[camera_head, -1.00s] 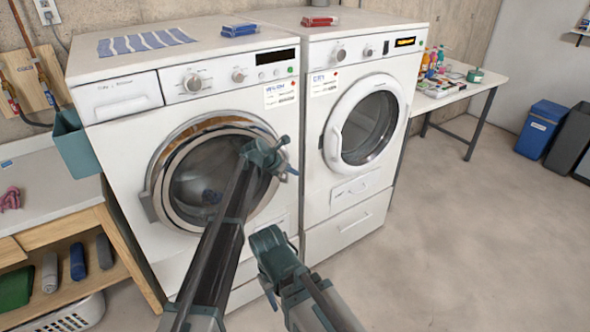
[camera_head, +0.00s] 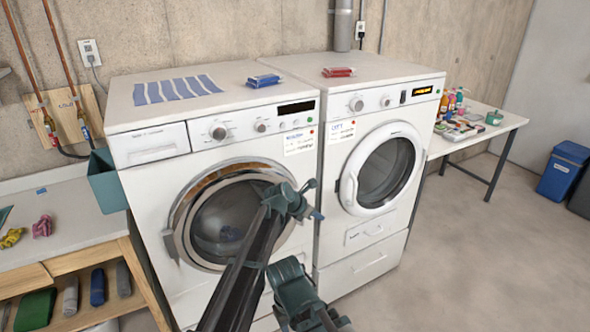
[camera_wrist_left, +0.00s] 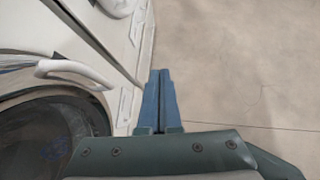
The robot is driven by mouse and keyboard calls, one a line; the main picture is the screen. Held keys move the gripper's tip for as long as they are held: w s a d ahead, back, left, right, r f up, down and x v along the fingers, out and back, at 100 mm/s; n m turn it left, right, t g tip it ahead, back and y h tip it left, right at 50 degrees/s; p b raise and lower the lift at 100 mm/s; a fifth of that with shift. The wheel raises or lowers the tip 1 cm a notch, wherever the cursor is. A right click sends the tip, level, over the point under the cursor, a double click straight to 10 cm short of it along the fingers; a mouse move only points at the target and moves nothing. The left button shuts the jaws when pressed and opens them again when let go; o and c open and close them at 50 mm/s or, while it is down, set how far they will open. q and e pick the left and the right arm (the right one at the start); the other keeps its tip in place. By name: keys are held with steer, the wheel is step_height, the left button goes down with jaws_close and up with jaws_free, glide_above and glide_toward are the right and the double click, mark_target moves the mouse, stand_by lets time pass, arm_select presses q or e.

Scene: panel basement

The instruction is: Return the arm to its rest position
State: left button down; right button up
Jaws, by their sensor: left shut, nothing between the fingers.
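My left arm reaches up from the bottom of the head view. Its teal left gripper (camera_head: 314,200) is in front of the right edge of the washer door (camera_head: 228,215). In the left wrist view its blue fingers (camera_wrist_left: 159,100) are shut together and empty, with bare floor beyond them and a white appliance front with a round dark door to the left. A second teal end, my right gripper (camera_head: 290,290), is low in the head view; its fingers are not clear.
The washer (camera_head: 150,240) and dryer (camera_head: 335,232) stand side by side, doors shut. A wooden-framed bench (camera_head: 85,225) is at left. A table (camera_head: 500,130) with bottles and a blue bin (camera_head: 565,170) are at right. The right-hand floor (camera_head: 470,255) is clear.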

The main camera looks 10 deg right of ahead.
arm_select(q)
steer(key=s+a+f+m+g+y, duration=0.2)
steer(key=s+a+f+m+y, duration=0.15)
steer(key=s+a+m, duration=1.05)
steer(key=s+a+f+m+g+y, duration=0.3)
steer(key=s+a+m, duration=0.7)
steer(key=s+a, duration=0.9)
steer(key=s+d+m+y, duration=0.2)
steer(key=s+d+m, duration=0.1)
steer(key=d, duration=0.6)
steer(key=shift+d+r+m, duration=0.15)
steer(key=shift+d+m, duration=0.1)
steer(key=shift+m, duration=0.35)
arm_select(e)
steer(key=shift+c, duration=0.3)
